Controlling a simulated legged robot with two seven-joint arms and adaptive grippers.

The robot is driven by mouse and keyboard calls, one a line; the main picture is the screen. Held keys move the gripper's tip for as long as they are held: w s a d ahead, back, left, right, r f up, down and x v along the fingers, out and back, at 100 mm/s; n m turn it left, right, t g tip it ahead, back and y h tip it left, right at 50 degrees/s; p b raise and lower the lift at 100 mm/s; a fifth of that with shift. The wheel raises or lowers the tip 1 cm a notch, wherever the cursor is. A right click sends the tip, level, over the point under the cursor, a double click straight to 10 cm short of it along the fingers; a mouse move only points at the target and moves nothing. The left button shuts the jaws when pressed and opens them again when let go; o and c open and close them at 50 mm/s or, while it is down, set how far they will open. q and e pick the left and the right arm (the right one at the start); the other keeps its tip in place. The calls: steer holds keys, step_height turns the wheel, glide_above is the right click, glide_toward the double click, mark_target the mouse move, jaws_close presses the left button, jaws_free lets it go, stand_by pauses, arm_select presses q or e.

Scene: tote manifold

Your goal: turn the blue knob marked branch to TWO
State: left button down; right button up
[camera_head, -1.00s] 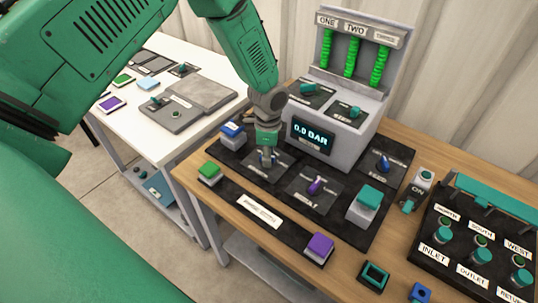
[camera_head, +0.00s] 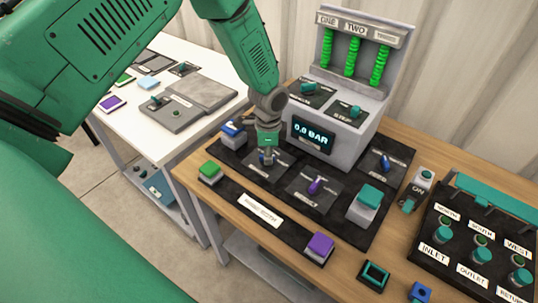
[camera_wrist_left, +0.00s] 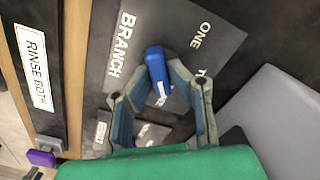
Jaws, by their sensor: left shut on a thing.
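The blue branch knob (camera_wrist_left: 157,72) sits on a dark plate (camera_wrist_left: 205,45) lettered BRANCH. It is an elongated bar with a white mark near its lower end in the left wrist view. The plate shows ONE at upper right and the start of a second label, T, which a finger partly hides. My left gripper (camera_wrist_left: 160,100) is shut on the knob, one finger on each side. In the head view the left gripper (camera_head: 267,158) points down over this plate and hides most of the knob. My right gripper is not in view.
A grey console with a 0.0 BAR display (camera_head: 311,136) stands just behind the gripper. A RINSE BOTH label (camera_wrist_left: 36,68) lies in front.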

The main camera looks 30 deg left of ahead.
arm_select(q)
steer(key=n, duration=0.5)
steer(key=shift+w+a, duration=0.1)
steer(key=shift+w, duration=0.1)
steer(key=n, duration=0.5)
steer(key=shift+a+r+n+p, duration=0.1)
steer(key=shift+n+p, duration=0.2)
steer(key=shift+w, duration=0.1)
steer(key=c, duration=1.5)
jaws_free()
steer(key=shift+c, duration=0.2)
step_height(320, 180, up, 12)
